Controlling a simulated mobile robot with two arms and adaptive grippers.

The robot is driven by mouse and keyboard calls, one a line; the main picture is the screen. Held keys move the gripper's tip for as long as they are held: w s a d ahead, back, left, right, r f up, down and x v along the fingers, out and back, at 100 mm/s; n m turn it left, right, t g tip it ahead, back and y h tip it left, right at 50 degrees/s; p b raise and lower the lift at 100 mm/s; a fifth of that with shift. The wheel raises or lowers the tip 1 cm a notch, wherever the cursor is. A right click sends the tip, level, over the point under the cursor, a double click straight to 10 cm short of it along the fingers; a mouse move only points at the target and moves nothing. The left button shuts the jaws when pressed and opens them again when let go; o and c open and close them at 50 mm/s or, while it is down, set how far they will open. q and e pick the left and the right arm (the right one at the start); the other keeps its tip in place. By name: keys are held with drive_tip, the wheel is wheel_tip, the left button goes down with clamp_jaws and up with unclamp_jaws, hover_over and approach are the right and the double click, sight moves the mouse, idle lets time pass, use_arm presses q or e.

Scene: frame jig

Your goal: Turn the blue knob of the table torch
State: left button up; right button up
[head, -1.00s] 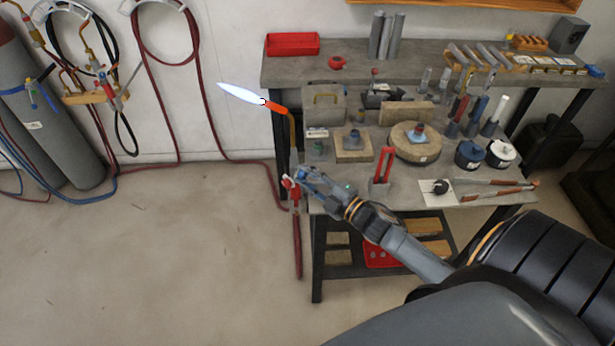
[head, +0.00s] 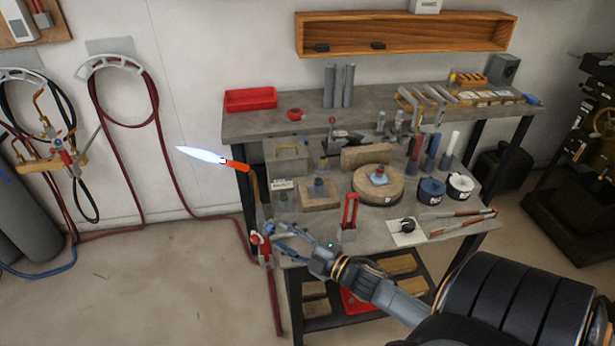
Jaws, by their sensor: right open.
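The table torch (head: 234,165) stands at the left front corner of the workbench. Its orange-red nozzle points up and left with a lit blue-white flame (head: 200,154). Its red valve body (head: 262,247) sits low beside the bench's front leg, with a red hose hanging below. The blue knob is too small to tell clearly from the bluish fingers near the valve. My right gripper (head: 278,237) is open, its fingers spread just right of the valve body and pointing left at it. Contact cannot be told. My left gripper is not in view.
The workbench (head: 350,234) holds a red upright stand (head: 349,218), a round wooden block (head: 378,185), blue and white pots and several tools. A red tray (head: 250,99) lies on its rear shelf. Hoses hang on the wall at left.

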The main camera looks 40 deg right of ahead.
drive_tip(key=v, duration=0.8)
drive_tip(key=shift+f, duration=0.1)
idle(1.2)
drive_tip(key=s+f+m+g+h+b, duration=0.1)
drive_tip(key=s+f+m+g+h, duration=0.2)
drive_tip(key=f, duration=1.1)
drive_tip(key=s+f+m+g+h, duration=0.1)
drive_tip(key=s+f+m+g, duration=0.3)
drive_tip(key=f, duration=1)
drive_tip(key=s+a+f+m+g+b, duration=0.1)
drive_tip(key=s+a+f+g, duration=0.3)
drive_tip(key=s+f, duration=0.6)
drive_tip(key=s+a+f+m+g, duration=0.4)
drive_tip(key=s+a+f, duration=0.3)
drive_tip(key=s+f, duration=0.4)
drive_tip(key=s+g, duration=0.1)
drive_tip(key=s, duration=0.3)
drive_tip(key=shift+s+a+m+b, duration=0.25)
drive_tip(key=shift+a+m+b, duration=0.05)
drive_tip(key=shift+a+b, duration=0.1)
